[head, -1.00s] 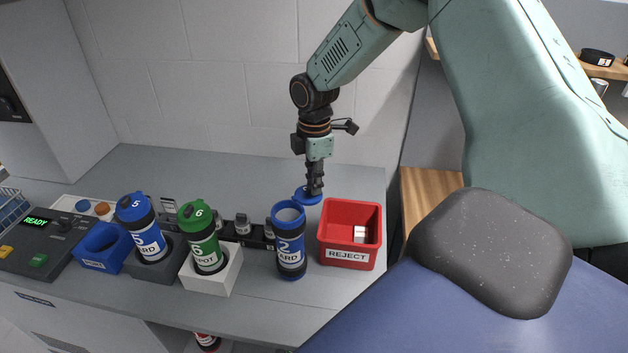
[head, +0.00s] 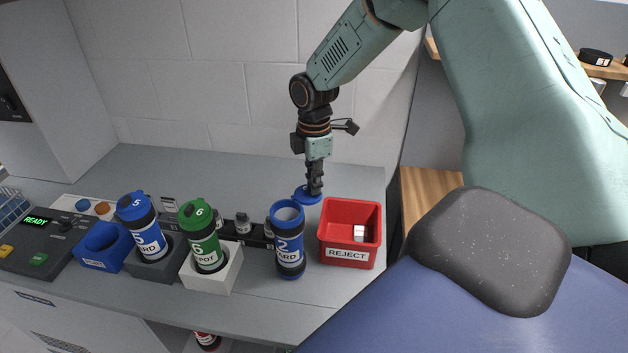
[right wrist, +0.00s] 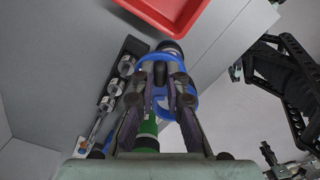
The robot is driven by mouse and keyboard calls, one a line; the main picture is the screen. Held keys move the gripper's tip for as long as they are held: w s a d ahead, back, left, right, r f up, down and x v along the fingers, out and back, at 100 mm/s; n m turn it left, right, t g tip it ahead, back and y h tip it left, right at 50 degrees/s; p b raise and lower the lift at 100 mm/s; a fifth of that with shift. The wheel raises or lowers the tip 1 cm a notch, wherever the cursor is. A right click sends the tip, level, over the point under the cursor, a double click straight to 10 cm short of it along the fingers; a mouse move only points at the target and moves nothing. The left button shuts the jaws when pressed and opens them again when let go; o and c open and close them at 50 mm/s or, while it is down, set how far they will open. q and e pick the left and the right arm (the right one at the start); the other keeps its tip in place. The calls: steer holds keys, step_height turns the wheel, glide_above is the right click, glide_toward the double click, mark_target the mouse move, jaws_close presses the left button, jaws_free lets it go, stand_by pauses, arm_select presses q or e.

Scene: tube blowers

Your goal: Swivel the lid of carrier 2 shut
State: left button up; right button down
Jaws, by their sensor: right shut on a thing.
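Carrier 2 (head: 290,247) is a dark tube with blue ends and a white label, standing upright on the grey counter. Its blue top rim is open. Its blue lid (head: 302,198) is swung out to the back right of the mouth. My right gripper (head: 315,190) points down from above and is shut on the lid. In the right wrist view the right gripper's fingers (right wrist: 164,85) close in over blue parts (right wrist: 187,60) of the carrier top, and they hide part of it. My left gripper is not in view.
The red REJECT bin (head: 349,259) stands close to the right of carrier 2. To the left, a green carrier (head: 203,247) sits in a white holder (head: 223,278) and a blue carrier (head: 149,240) in a dark one. A control box reading READY (head: 36,222) is at far left.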

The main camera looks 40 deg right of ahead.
steer(key=shift+d, duration=0.1)
steer(key=c, duration=1.8)
jaws_free()
steer(key=o, duration=0.4)
steer(key=shift+o, duration=0.2)
steer(key=shift+r, duration=0.5)
step_height(320, 180, up, 11)
